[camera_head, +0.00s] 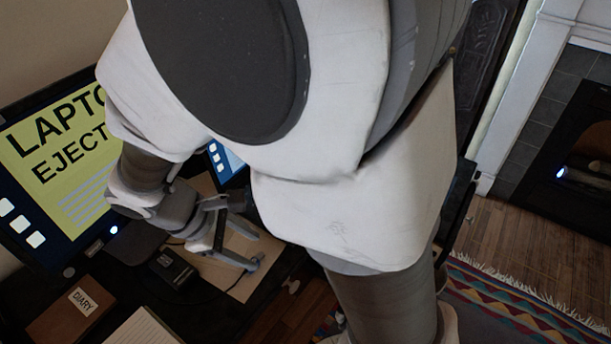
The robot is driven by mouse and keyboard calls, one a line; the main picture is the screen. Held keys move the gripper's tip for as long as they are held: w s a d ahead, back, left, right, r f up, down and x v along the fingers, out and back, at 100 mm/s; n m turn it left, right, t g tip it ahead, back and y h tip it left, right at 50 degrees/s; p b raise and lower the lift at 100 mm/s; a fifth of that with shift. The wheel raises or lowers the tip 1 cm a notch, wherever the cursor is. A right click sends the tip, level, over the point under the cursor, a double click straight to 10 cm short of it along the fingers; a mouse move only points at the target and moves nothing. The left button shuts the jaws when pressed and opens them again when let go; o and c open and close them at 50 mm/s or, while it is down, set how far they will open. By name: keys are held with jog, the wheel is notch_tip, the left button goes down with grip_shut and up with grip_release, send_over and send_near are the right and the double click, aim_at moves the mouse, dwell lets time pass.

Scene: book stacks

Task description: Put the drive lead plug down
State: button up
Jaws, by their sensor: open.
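My gripper (236,256) is open above a beige sheet (236,287) on the dark desk. One fingertip reaches over the middle of the sheet; the other is to its left. I cannot make out a plug between the fingers. A small black box (172,265), perhaps the drive, lies just left of the gripper. A thin dark lead (205,302) curves from near the box across the sheet's lower left. The plug at its end is too small or hidden to tell.
A monitor (70,165) reading "LAPTO… EJECT…" stands at the left, partly hidden by my arm. A brown diary (62,318) and a cream notepad (142,330) lie at the front left. A fireplace (575,170) and patterned rug (520,300) are at the right.

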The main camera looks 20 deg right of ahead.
jog(key=s+d+r+m+t+y, duration=0.2)
jog(key=s+d+r+m+y, duration=0.1)
jog(key=d+r+m, duration=0.2)
jog(key=s+d+r+m+t+y, duration=0.2)
jog(key=s+d+r+m+t, duration=0.1)
jog(key=d+r+m, duration=0.3)
notch_tip(320, 180, up, 4)
jog(key=shift+s+f+m+y, duration=0.25)
jog(key=shift+m+y, duration=0.15)
jog(key=shift+m, duration=0.8)
jog(key=shift+r, duration=0.1)
notch_tip(320, 180, up, 7)
jog(key=p, duration=0.7)
jog(key=shift+r, duration=0.1)
